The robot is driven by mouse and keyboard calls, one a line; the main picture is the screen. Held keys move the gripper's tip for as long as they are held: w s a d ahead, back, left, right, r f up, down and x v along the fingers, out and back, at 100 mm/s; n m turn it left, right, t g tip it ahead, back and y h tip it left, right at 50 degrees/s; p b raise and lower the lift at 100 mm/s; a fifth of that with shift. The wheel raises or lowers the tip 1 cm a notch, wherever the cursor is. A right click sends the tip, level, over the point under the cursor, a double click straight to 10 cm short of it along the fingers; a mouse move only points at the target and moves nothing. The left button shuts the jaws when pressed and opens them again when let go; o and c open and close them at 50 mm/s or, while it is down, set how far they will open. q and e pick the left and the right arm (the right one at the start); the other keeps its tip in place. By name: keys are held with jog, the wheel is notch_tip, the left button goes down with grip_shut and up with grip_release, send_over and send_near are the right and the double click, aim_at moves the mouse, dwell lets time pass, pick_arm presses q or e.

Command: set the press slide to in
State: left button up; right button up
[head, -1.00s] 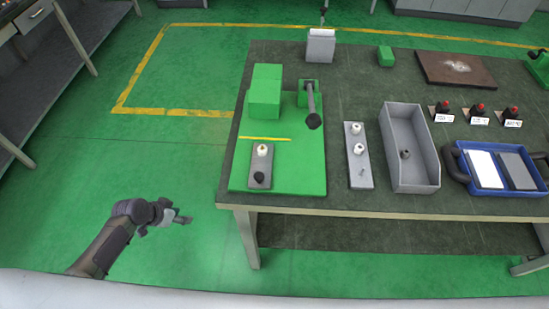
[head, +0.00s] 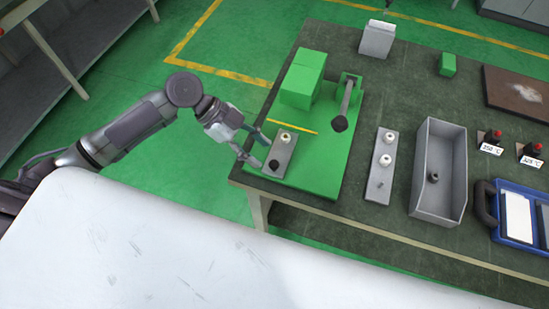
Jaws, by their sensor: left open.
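The green press (head: 302,78) stands on a green base plate (head: 325,166) at the left end of the table. Its dark lever with a round knob (head: 340,123) points toward me. The grey slide plate (head: 281,155) lies on the base's front left part, in front of a yellow line (head: 292,123). It carries a white cylindrical part (head: 285,138) and a dark knob (head: 273,164). My left gripper (head: 262,150) is open at the left edge of the slide, its fingers near the dark knob. I cannot tell whether they touch it. My right gripper is not in view.
A grey plate with white parts (head: 381,168) and a grey bin (head: 458,166) stand right of the press. A blue tray (head: 510,238) and red-topped buttons (head: 495,137) are further right. A grey box (head: 378,39) is at the back.

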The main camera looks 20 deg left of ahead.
aim_at(274, 163)
pick_arm(q)
jog(key=p+x, duration=0.1)
jog(key=x, duration=0.5)
jog(key=shift+c, duration=0.3)
grip_shut()
jog(key=shift+w, duration=0.1)
